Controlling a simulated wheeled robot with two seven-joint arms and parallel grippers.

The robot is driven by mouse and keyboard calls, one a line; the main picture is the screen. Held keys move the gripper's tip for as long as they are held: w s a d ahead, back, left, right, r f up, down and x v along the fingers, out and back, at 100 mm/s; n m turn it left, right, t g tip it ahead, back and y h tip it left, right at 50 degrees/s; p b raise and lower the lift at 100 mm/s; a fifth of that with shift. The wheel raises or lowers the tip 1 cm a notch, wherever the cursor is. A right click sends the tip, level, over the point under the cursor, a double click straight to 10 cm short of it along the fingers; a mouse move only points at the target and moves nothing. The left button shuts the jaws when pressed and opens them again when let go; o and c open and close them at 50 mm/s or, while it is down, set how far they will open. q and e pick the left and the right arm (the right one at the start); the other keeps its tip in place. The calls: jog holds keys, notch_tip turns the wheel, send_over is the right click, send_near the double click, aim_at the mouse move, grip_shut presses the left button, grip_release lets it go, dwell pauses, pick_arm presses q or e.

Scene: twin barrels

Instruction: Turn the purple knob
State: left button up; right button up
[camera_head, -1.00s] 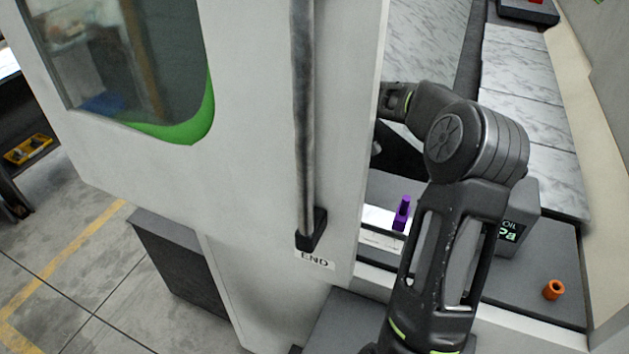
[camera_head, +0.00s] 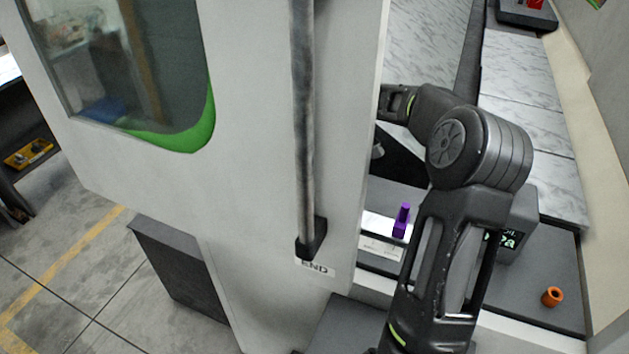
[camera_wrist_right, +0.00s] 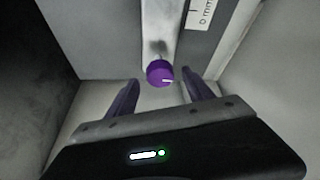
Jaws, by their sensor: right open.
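The purple knob (camera_wrist_right: 160,72) shows in the right wrist view as a round cap with a pale line, at the lower end of a light metal strip. My right gripper (camera_wrist_right: 162,82) is open, with one purple finger on each side below the knob. The knob appears centred between the fingertips, at or just beyond them; I cannot tell whether they touch it. My left gripper is not in view.
The white door (camera_head: 255,190) with a long metal handle (camera_head: 303,130) fills the head view's middle. Behind it, a small purple upright piece (camera_head: 401,220) stands on the counter. A dark box (camera_head: 517,230) and an orange ring (camera_head: 552,297) are on the right. Grey walls flank the right gripper.

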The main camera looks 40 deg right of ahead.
jog(key=v, duration=0.6)
dwell(0.5)
